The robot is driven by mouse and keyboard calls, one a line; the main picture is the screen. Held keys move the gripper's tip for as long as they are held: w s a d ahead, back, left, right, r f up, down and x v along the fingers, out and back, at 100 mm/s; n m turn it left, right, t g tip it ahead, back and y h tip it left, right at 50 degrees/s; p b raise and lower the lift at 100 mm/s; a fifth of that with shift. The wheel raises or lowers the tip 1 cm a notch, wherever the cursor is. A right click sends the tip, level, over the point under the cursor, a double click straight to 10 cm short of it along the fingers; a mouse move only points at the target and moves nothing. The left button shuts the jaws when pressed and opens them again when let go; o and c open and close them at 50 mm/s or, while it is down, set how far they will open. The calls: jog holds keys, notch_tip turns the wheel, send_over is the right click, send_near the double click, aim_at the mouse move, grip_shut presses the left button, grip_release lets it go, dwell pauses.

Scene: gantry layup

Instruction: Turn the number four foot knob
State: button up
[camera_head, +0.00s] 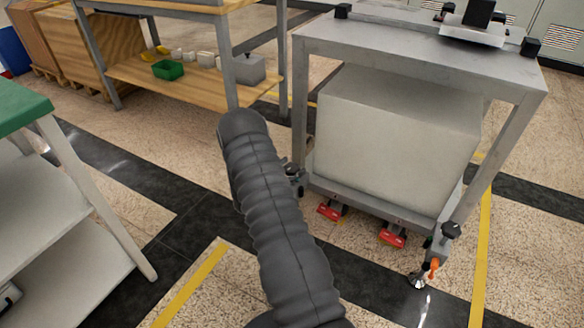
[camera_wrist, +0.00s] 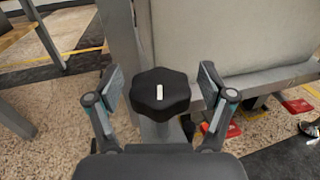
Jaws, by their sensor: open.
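A black lobed foot knob (camera_wrist: 177,97) with a short white mark on top, upright in the picture, sits on a grey post in the wrist view. My gripper (camera_wrist: 161,85) is open, with one finger on each side of the knob. Gaps show between the fingers and the knob. No number is readable on it. In the head view my arm hides most of the gripper. Another black foot knob (camera_head: 451,230) is at the right front leg of the grey metal frame (camera_head: 411,42), above a foot and an orange part (camera_head: 434,265).
The frame holds a large pale block (camera_head: 395,130). Red pedals (camera_head: 392,236) sit low at its front. A wooden-shelved bench (camera_head: 190,85) stands behind, a green-topped table (camera_head: 22,106) at left. Speckled floor is open between them.

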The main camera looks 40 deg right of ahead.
jog(key=c, duration=1.2)
jog(key=shift+o, duration=0.2)
jog(key=shift+f+m+g+b, duration=0.1)
jog(key=shift+m+g+b, duration=0.2)
jog(key=shift+g+b, duration=0.15)
jog(key=shift+w+m+g+b, duration=0.1)
jog(key=shift+m+g+b, duration=0.4)
jog(key=shift+g+b, duration=0.2)
jog(key=m+g+b, duration=0.3)
jog(key=g+b, duration=0.1)
jog(key=g, duration=0.1)
jog(key=shift+f+g, duration=0.15)
jog(key=shift+g, duration=0.1)
jog(key=m+g+y+b, duration=0.2)
jog(key=m+g+b, duration=0.1)
jog(key=g, duration=0.1)
jog(key=shift+m+g+y, duration=0.3)
jog(key=shift+r+m+g+y+b, duration=0.2)
jog(key=shift+m+g+y+b, duration=0.95)
jog(key=shift+g, duration=0.45)
jog(key=shift+m, duration=0.25)
